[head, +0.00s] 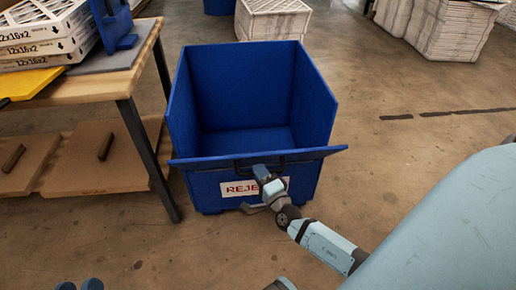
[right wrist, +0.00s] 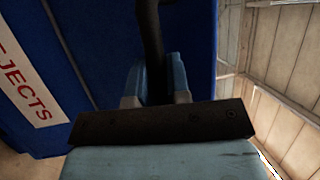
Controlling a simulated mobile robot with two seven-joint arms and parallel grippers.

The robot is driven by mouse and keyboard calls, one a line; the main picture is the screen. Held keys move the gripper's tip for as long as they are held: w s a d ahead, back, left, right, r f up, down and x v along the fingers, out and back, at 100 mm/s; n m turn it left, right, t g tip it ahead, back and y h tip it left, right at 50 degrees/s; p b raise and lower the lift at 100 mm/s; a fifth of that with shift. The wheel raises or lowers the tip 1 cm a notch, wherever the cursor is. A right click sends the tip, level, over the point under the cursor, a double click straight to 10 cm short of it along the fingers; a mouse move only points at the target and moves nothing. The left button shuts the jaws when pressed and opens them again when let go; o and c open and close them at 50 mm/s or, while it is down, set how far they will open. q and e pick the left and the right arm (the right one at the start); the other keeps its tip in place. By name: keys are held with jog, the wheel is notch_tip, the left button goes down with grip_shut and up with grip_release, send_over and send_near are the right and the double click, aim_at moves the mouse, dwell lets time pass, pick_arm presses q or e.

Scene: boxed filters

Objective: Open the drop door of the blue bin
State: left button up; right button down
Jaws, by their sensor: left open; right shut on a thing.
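The blue bin (head: 183,95) stands on the floor, open at the top and empty inside. Its drop door (head: 208,183) is the front panel with a REJECTS label (head: 236,188), partly covered by my arm. The door's top edge shows lower than the side walls' tops and reaches past them, so it seems to lean outward; how far I cannot tell. My right gripper (head: 264,176) is shut on the dark door handle (head: 285,157). In the right wrist view, the fingers (right wrist: 157,88) pinch the handle bar (right wrist: 150,35). My left gripper (head: 79,285) is open and empty at the bottom left edge.
A wooden workbench (head: 135,78) with boxed filters (head: 40,32) and a yellow item (head: 28,83) stands left of the bin, its leg close by. Filter stacks (head: 272,20) stand behind. The floor (head: 410,150) right of the bin and in front is clear.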

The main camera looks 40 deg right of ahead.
pick_arm(q)
jog(key=shift+w+a+f+m+t+h+b, duration=0.15)
jog(key=shift+w+a+m+t+b, duration=0.2)
jog(key=shift+m+b, duration=0.65)
jog(key=shift+w+a+f+m+t+h+b, duration=0.15)
jog(key=shift+w+a+m+b, duration=0.35)
jog(key=shift+b, duration=0.9)
jog(key=shift+w+a+f+m+t+h+b, duration=0.25)
jog(key=shift+m+b, duration=0.55)
jog(key=shift+b, duration=0.4)
pick_arm(e)
jog(key=s+a+f+n+t, duration=0.1)
jog(key=s+f+t, duration=0.1)
jog(key=f, duration=0.4)
jog(key=s+a+f+n+t+y, duration=0.1)
jog(key=s+a+f+n+t, duration=0.1)
jog(key=f, duration=0.5)
jog(key=shift+s+t, duration=0.3)
jog(key=shift+s, duration=0.3)
jog(key=shift+a, duration=0.1)
jog(key=c, duration=1.1)
grip_release()
pick_arm(q)
jog(key=shift+w+y, duration=0.1)
jog(key=shift+y, duration=0.15)
jog(key=shift+a, duration=0.1)
pick_arm(e)
jog(key=shift+s+a+f, duration=0.1)
